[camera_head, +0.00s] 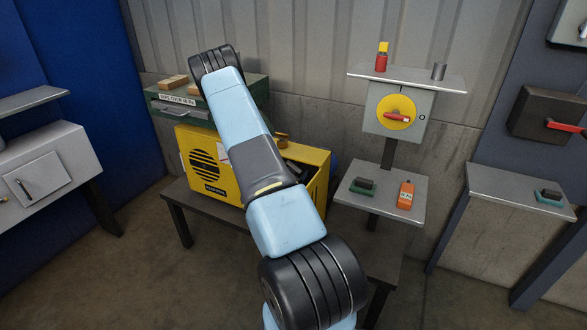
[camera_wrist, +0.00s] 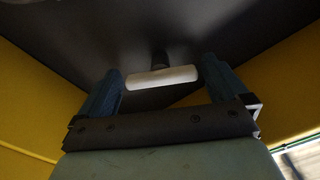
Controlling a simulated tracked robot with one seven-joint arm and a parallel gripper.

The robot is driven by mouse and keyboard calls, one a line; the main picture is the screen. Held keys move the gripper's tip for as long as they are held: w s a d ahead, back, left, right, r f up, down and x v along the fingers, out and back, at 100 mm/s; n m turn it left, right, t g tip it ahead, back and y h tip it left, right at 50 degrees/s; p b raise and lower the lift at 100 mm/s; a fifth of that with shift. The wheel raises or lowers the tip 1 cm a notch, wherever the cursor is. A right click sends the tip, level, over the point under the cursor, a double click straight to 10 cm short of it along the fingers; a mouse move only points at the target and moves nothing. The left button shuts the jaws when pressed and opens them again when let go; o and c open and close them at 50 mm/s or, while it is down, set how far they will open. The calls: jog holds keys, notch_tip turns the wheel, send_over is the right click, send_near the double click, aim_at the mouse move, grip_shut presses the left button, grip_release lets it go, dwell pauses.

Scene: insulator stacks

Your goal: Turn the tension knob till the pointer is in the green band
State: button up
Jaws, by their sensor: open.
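In the wrist view, a pale bar on a short dark stem, which looks like the tension knob (camera_wrist: 162,78), stands out from a dark panel. My gripper (camera_wrist: 162,66) is open, with one blue finger at each end of the bar. Small gaps seem to show between the fingers and the bar, but I cannot tell if either touches. In the head view, the yellow cabinet (camera_head: 203,165) stands on a dark bench, its open right part mostly behind my arm. My gripper and the knob are hidden there. No pointer or green band shows in either view.
Yellow walls (camera_wrist: 285,95) enclose the space around my gripper. A green case (camera_head: 170,112) with blocks on top stands behind the cabinet. To the right are a red-and-yellow rotary switch (camera_head: 395,113) and a shelf (camera_head: 357,200) with an orange device (camera_head: 405,195).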

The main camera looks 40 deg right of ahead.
jog(key=shift+w+d, duration=0.1)
jog(key=shift+d, duration=0.15)
jog(key=shift+c, duration=0.4)
jog(key=c, duration=0.9)
jog(key=shift+a, duration=0.25)
jog(key=shift+c, duration=0.2)
jog(key=shift+d, duration=0.2)
jog(key=shift+n, duration=0.5)
jog(key=n, duration=0.6)
jog(key=shift+d+r+n, duration=0.1)
jog(key=shift+d+n, duration=0.05)
jog(key=shift+n, duration=0.25)
